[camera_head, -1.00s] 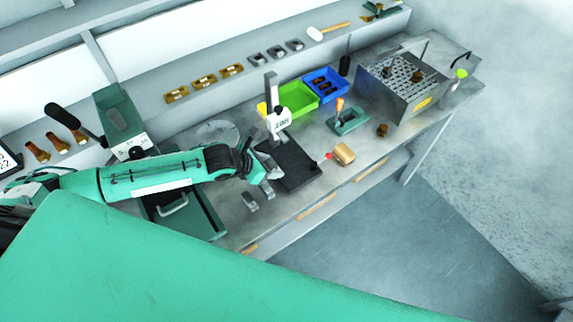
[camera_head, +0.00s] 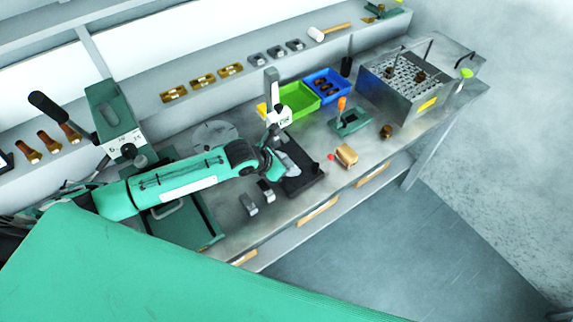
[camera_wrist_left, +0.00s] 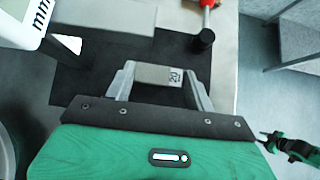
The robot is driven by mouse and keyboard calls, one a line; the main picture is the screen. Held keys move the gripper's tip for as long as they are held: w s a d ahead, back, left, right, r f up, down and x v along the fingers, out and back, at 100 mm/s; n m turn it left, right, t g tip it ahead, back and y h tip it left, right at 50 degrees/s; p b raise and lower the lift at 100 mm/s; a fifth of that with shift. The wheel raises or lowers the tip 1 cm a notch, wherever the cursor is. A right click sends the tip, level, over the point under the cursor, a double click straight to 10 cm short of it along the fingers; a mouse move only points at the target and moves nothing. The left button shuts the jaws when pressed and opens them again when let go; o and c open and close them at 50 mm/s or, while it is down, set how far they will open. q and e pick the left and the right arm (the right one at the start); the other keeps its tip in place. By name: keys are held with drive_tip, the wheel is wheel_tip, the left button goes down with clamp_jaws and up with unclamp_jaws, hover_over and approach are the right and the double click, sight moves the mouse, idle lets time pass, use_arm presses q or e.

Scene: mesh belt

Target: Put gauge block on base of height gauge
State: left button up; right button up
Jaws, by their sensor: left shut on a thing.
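My left gripper (camera_head: 296,166) is over the dark base (camera_head: 302,187) of the height gauge (camera_head: 277,112). In the left wrist view the gripper (camera_wrist_left: 159,80) is shut on the gauge block (camera_wrist_left: 158,75), a small pale metal block marked 20. The block is between the fingertips, with the dark base (camera_wrist_left: 85,80) below and around it. I cannot tell whether it touches the base. The gauge's white display (camera_wrist_left: 24,18) is at the upper left there. In the head view the block is not clearly visible.
Two grey blocks (camera_head: 248,204) lie on the bench left of the base. A tan block (camera_head: 346,155) and a red-tipped item (camera_head: 331,157) lie to its right. Green (camera_head: 297,101) and blue (camera_head: 325,85) bins stand behind. A black cylinder (camera_wrist_left: 203,41) is near the base's edge.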

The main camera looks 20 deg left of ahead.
use_arm(q)
drive_tip(key=shift+f, duration=0.15)
drive_tip(key=o, duration=1.2)
drive_tip(key=shift+r, duration=0.25)
drive_tip(key=p+v, duration=0.8)
drive_tip(key=v, duration=0.4)
drive_tip(key=shift+s+d, duration=0.1)
drive_tip(key=shift+f, duration=0.1)
